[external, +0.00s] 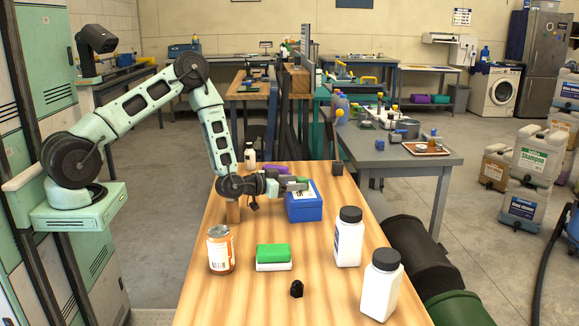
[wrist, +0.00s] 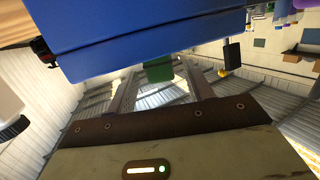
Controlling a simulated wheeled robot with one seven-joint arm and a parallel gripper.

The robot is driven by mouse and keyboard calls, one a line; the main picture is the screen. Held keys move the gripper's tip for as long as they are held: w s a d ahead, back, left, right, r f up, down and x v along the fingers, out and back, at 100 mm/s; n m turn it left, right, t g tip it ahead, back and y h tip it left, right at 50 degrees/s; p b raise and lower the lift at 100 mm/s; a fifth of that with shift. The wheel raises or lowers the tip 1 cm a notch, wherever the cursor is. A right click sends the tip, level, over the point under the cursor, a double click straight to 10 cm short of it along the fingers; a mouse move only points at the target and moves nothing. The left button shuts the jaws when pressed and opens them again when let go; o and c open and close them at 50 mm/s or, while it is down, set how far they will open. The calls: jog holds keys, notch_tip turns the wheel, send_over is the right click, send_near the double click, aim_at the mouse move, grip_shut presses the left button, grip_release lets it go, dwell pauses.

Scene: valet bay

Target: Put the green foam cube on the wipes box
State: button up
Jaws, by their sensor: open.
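The blue wipes box (external: 304,212), with a white patch on top, stands on the wooden table. It fills the upper part of the wrist view (wrist: 150,30). My gripper (external: 298,184) is at the top of the box, reaching in from the left. In the wrist view its two fingers (wrist: 160,85) are apart. A green block (wrist: 158,70), likely the foam cube, shows between the fingertips, partly hidden by the blue box. I cannot tell whether it touches the fingers or the box. In the external view the gripper makes this block hard to make out.
A green-topped white block (external: 273,257), an orange-labelled can (external: 221,250), a small black item (external: 297,289) and two white bottles (external: 348,237) (external: 381,285) stand nearer on the table. A brown block (external: 233,211) is under my wrist. A purple item (external: 270,169) lies behind.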

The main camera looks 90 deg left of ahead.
jog(key=shift+s+d+r, duration=0.2)
jog(key=shift+s, duration=0.25)
jog(key=shift+s+d+r, duration=0.15)
jog(key=shift+s+r, duration=0.05)
jog(key=shift+s, duration=0.2)
notch_tip(320, 180, up, 6)
jog(key=s+d+r+n+g+h, duration=0.1)
jog(key=s+g, duration=0.6)
jog(key=s, duration=1.1)
jog(key=s+d+r+n+g+h, duration=0.2)
jog(key=s+g, duration=0.6)
jog(key=s, duration=1)
notch_tip(320, 180, up, 2)
jog(key=shift+s+d+r+h, duration=0.15)
jog(key=shift+d+r+h, duration=0.1)
jog(key=shift+d+h, duration=0.8)
jog(key=shift+a, duration=0.15)
